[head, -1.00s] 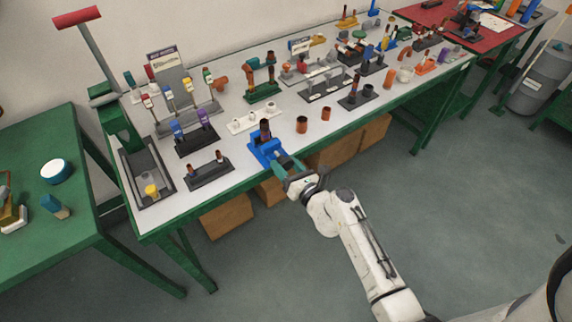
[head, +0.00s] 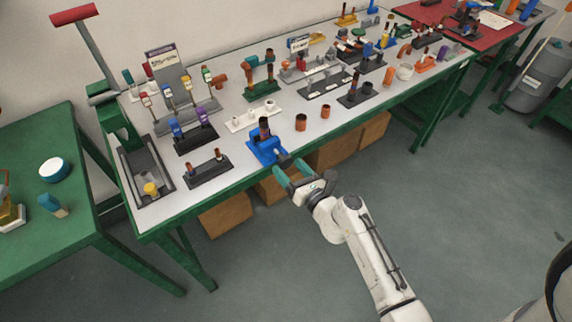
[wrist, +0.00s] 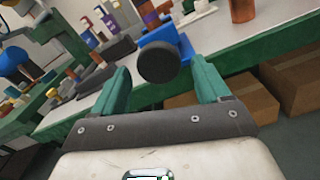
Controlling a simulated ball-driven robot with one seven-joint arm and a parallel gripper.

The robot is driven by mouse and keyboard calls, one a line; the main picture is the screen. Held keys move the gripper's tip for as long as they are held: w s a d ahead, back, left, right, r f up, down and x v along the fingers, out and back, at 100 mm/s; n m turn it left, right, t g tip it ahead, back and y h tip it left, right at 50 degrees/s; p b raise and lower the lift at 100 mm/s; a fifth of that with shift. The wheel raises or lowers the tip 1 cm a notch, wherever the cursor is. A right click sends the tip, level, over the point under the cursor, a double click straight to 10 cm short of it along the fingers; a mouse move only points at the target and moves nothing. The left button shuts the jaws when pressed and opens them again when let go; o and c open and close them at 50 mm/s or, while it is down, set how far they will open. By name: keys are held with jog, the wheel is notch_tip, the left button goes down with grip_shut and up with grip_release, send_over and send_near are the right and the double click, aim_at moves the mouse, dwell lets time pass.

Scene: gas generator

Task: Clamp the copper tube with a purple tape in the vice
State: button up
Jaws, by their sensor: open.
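The blue vice (head: 267,152) stands at the front edge of the long table. A dark copper tube (head: 264,125) with a purplish band stands upright in it. I cannot tell how tightly the jaws hold the tube. In the wrist view, the vice (wrist: 176,40) shows its round dark handle (wrist: 158,62) facing me, and the tube (wrist: 150,14) shows behind it, cut by the frame top. My gripper (head: 289,170) is open and empty in front of the vice. Its two green fingers (wrist: 161,80) lie either side of the handle in the picture, apart from it.
Two short copper pieces (head: 301,122) stand just right of the vice. A white holder (head: 252,116) is behind it, and a dark holder with small tubes (head: 208,168) is to its left. Cardboard boxes (head: 333,150) sit under the table. The floor in front is clear.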

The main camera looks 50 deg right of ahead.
jog(key=b+v, duration=0.1)
jog(key=v, duration=0.7)
dwell(0.4)
jog(key=a+n+g+y, duration=0.5)
jog(key=a+n+y, duration=0.8)
jog(key=n, duration=0.9)
jog(key=s+a+f+n+g+h, duration=0.35)
jog(key=s+n+g, duration=0.25)
jog(key=n, duration=0.5)
jog(key=s+d+r+n+g+h, duration=0.3)
jog(key=s+d+n+g+h, duration=0.1)
jog(key=s+n, duration=0.5)
jog(key=shift+d+g+h, duration=0.35)
jog(key=shift+d+g, duration=0.1)
jog(key=shift+g, duration=0.25)
jog(key=shift+o, duration=0.3)
jog(key=shift+f, duration=0.1)
